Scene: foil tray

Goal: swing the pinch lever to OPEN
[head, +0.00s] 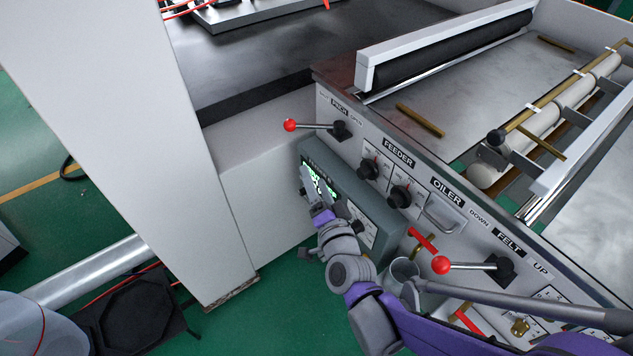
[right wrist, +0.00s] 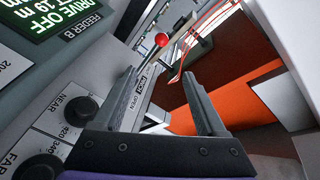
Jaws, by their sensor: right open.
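The pinch lever has a red ball (head: 290,125) on a thin metal rod and a black hub (head: 342,130) at the left end of the grey control panel. The rod points left from the hub, under the PINCH plate (head: 339,107); OPEN is printed to the right of that plate. My right gripper (head: 316,190) is open and empty, below the ball and in front of the green-lit display. In the right wrist view the red ball (right wrist: 161,39) shows beyond the gap between the open fingers (right wrist: 158,78), not touching them. My left gripper is not in view.
The display box (head: 362,190) juts out below the lever. Black feeder knobs (head: 370,168) sit right of it. A similar FELT lever with a red ball (head: 441,265) stands lower right, near my right arm. A tall pale column (head: 120,120) stands left.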

